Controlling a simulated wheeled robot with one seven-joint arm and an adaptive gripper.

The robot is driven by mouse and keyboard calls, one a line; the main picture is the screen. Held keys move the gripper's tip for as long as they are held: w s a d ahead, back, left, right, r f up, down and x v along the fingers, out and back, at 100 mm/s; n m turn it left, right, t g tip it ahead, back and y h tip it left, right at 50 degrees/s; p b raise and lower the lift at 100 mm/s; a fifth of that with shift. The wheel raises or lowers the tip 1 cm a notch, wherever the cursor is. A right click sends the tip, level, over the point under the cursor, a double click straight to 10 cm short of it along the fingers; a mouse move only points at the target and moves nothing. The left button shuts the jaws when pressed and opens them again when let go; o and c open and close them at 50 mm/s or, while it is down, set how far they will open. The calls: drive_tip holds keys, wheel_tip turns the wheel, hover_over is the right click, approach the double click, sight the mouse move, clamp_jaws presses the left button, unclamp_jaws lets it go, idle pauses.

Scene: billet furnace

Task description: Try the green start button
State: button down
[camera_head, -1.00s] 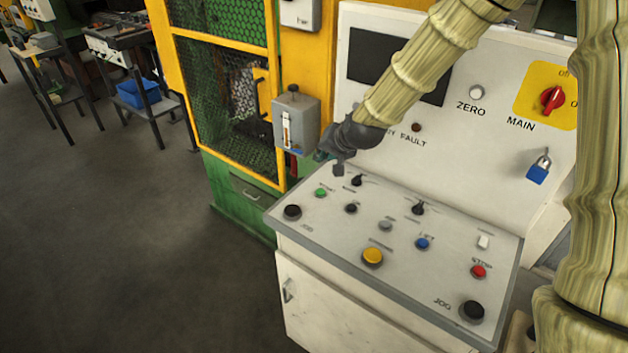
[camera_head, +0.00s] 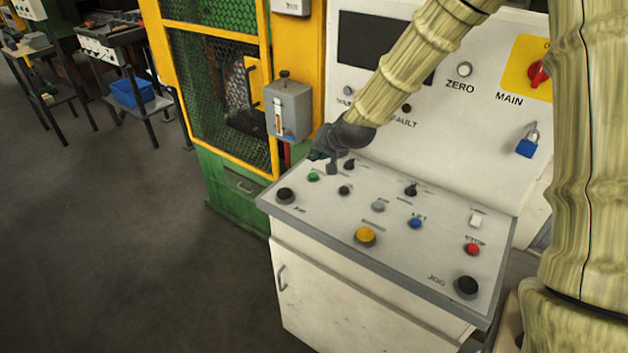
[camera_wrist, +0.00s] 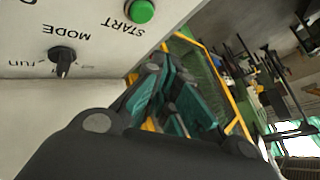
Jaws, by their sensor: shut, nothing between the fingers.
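The green start button (camera_head: 313,177) is at the upper left of the sloped control panel (camera_head: 330,207). In the wrist view the green button (camera_wrist: 141,11) is at the top edge, with the word START printed below it. My gripper (camera_head: 325,157) hangs just above the panel's back left part, close behind the button and apart from it as far as I can see. In the wrist view my gripper (camera_wrist: 175,100) has its fingers together, with nothing between them. The button's pressed state cannot be told.
The black mode knob (camera_head: 349,164) is just right of my gripper. A grey box with a lever (camera_head: 288,110) on the yellow frame is close on the left. Black, yellow, blue and red buttons, with the red stop button (camera_head: 471,249) at right, cover the panel.

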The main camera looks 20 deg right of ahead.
sight(316, 174)
drive_tip(key=shift+w+f, duration=0.15)
drive_tip(key=shift+f, duration=0.75)
drive_tip(key=shift+s+d+f+b, duration=0.1)
drive_tip(key=shift+s+f+b, duration=0.1)
drive_tip(key=shift+f+b, duration=0.5)
drive_tip(key=shift+w+f, duration=0.1)
drive_tip(key=shift+f, duration=0.1)
drive_tip(key=shift+r, duration=0.1)
drive_tip(key=shift+f, duration=0.25)
drive_tip(key=shift+f, duration=0.2)
